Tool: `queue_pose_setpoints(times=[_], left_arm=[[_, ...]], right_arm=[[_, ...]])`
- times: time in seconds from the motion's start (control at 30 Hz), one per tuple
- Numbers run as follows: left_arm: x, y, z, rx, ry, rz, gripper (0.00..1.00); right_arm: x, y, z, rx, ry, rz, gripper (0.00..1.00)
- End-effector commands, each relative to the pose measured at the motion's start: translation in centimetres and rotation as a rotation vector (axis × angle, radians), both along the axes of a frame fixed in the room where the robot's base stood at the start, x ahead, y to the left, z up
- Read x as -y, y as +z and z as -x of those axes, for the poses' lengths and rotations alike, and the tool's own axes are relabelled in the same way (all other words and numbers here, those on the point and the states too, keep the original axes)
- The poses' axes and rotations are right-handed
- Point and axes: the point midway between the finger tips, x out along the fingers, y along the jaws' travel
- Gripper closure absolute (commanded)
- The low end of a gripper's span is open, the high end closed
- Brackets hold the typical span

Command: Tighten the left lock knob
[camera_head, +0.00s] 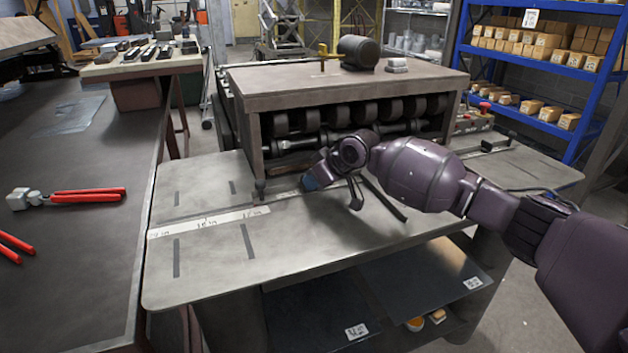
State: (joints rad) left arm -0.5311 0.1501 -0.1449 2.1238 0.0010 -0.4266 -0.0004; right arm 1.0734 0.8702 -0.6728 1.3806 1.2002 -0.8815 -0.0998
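The forming machine (340,88) stands on a grey metal table, with a row of dark rollers under its top. A small dark knob (260,188) shows at the foot of its left front post; I take this for the left lock knob. My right gripper (332,186) comes in from the right, low over the table in front of the rollers. It is to the right of the knob and apart from it. Its fingers are dark and partly hidden by the wrist, so I cannot tell how far apart they are. My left gripper is out of view.
A dark bar (385,200) lies slanted on the table beside my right gripper. Red-handled pliers (85,196) lie on the dark bench at left. Blue shelves (540,70) stand at back right.

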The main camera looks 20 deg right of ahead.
Motion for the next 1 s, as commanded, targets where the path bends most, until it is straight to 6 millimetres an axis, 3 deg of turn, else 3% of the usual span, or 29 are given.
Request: queue_pose_setpoints(times=[0.3, 0.5, 1.0], left_arm=[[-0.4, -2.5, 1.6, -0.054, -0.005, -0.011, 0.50], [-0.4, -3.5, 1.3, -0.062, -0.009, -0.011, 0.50], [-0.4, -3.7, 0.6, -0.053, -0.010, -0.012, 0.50]], right_arm=[[0.2, -0.9, -0.2, -0.012, 0.110, -0.001, 1.00], [0.3, -1.1, -0.4, -0.013, 0.243, -0.003, 1.00], [0.4, -0.2, -0.4, -0.002, 0.376, 0.000, 1.00]])
